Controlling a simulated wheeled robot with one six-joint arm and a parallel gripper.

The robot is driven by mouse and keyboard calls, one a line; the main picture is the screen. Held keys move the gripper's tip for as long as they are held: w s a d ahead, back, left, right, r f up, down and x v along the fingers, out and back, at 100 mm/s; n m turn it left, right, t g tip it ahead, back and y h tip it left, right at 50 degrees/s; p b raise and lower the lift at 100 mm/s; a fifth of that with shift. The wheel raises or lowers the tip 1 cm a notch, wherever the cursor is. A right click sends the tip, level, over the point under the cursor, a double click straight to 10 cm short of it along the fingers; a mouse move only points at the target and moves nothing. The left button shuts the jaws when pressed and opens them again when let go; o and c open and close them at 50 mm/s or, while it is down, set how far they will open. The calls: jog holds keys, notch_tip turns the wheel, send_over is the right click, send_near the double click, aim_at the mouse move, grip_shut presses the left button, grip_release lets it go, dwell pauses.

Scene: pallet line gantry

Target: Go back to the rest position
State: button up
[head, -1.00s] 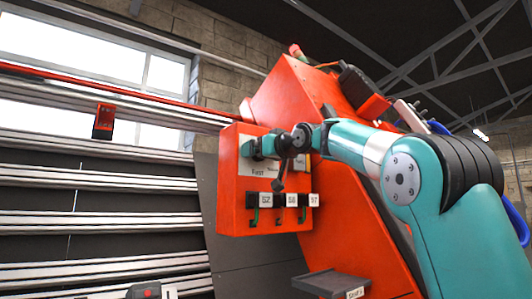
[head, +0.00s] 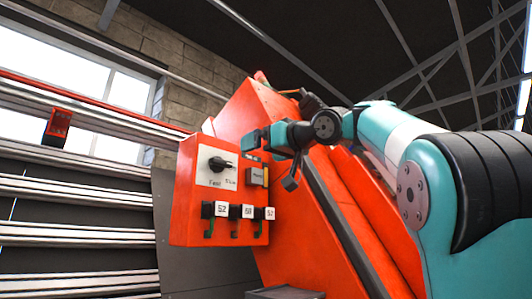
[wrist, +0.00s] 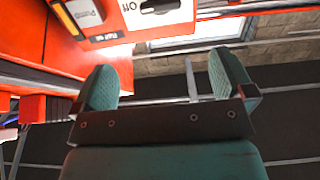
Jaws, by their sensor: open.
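My gripper (head: 264,139) is open and empty, with two teal fingers. In the head view it is in front of the upper right part of an orange control box and partly overlaps its edge. In the wrist view my gripper (wrist: 165,85) shows its fingers wide apart, with nothing between them. The control box (head: 188,185) carries a black rotary knob (head: 219,164) on a pale plate marked "Fast" and "Slow". Below it hang several numbered white tags (head: 222,210) with black and green parts. The box also shows in the wrist view (wrist: 113,52), at the upper left.
A large sloping orange housing (head: 262,110) stands behind the box, close to my arm. Pale horizontal rails (head: 75,228) run along the left, with a small red unit (head: 56,128) hanging there. A dark ledge (head: 285,293) is at the bottom.

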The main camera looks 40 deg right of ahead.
jog(key=shift+s, duration=0.1)
dwell(0.5)
jog(key=w+a+f+g+y, duration=0.2)
jog(key=a+f, duration=0.3)
jog(key=f, duration=0.3)
jog(key=w+a+f+g+y, duration=0.1)
jog(key=w+a+f+g, duration=0.15)
jog(key=a+f, duration=0.4)
jog(key=s+a+f+n+g+y, duration=0.1)
jog(key=s+a+f+g, duration=0.3)
jog(key=f, duration=0.5)
jog(key=s+a+f+n+g+y, duration=0.1)
jog(key=a+f+n+g, duration=0.1)
jog(key=a+f, duration=0.5)
jog(key=s+a+f+n+g, duration=0.1)
jog(key=s+a+f+g, duration=0.1)
jog(key=s+f, duration=0.7)
jog(key=s+a+f+n+g+h, duration=0.1)
jog(key=s+f+g, duration=0.4)
jog(key=s+f, duration=0.5)
jog(key=shift+a+f+n, duration=0.25)
jog(key=shift+a+n, duration=0.45)
jog(key=shift+n, duration=0.1)
jog(key=shift+g, duration=0.25)
jog(key=shift+c, duration=0.5)
